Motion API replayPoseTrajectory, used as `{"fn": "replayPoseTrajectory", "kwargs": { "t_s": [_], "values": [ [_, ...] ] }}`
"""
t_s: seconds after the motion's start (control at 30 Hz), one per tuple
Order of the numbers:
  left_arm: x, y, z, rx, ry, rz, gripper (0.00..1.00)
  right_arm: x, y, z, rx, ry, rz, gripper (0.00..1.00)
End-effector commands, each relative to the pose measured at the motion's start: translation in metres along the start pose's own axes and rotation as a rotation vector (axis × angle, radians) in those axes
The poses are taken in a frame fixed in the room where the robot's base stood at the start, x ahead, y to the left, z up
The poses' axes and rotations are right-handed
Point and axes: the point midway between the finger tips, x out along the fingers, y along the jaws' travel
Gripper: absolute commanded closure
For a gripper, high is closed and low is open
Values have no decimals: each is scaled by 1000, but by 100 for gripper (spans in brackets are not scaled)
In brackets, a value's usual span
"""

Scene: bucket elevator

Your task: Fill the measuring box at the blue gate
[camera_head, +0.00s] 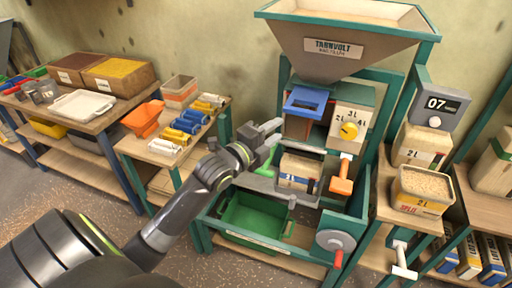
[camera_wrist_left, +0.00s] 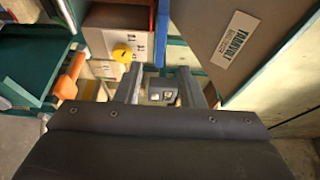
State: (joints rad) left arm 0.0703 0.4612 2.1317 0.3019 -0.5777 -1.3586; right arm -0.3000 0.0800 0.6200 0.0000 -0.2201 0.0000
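The blue gate (camera_head: 306,103) sits under the hopper (camera_head: 335,50) marked TARNVOLT. Beside it is a box with a yellow dial (camera_head: 349,130) marked in litres; the dial also shows in the left wrist view (camera_wrist_left: 122,53). A pale litre-marked box (camera_head: 298,170), apparently the measuring box, stands below the gate; its contents are unclear. My left gripper (camera_head: 270,134) is at the left side of the machine, near the gate's height. In the left wrist view its fingers (camera_wrist_left: 160,88) are apart, with a small grey metal part visible between or beyond them. My right gripper is out of view.
A green bin (camera_head: 252,216) sits low in the machine frame. An orange handle (camera_head: 342,180) and a red-tipped crank (camera_head: 336,243) project at the front. A grain-filled 2 L box (camera_head: 422,190) stands at right. Loaded benches (camera_head: 110,118) stand at left; the floor before them is clear.

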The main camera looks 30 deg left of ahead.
Motion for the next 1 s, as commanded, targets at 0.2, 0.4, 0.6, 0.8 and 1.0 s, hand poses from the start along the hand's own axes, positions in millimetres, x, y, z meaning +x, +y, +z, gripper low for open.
{"fn": "replayPoseTrajectory", "kwargs": {
  "t_s": [0.2, 0.4, 0.6, 0.8, 1.0],
  "values": [
    [-42, 2, 0, 5, 0, 2, 65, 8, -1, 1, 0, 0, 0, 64],
    [-60, 1, 0, 1, 0, 1, 65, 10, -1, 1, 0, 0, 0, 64],
    [-64, 0, 0, 1, 0, 0, 65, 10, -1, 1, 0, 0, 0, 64],
    [-63, 0, 0, 0, 0, 0, 65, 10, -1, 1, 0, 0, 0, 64],
    [-63, 0, 0, 0, 0, 0, 65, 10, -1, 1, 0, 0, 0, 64]
  ]
}}
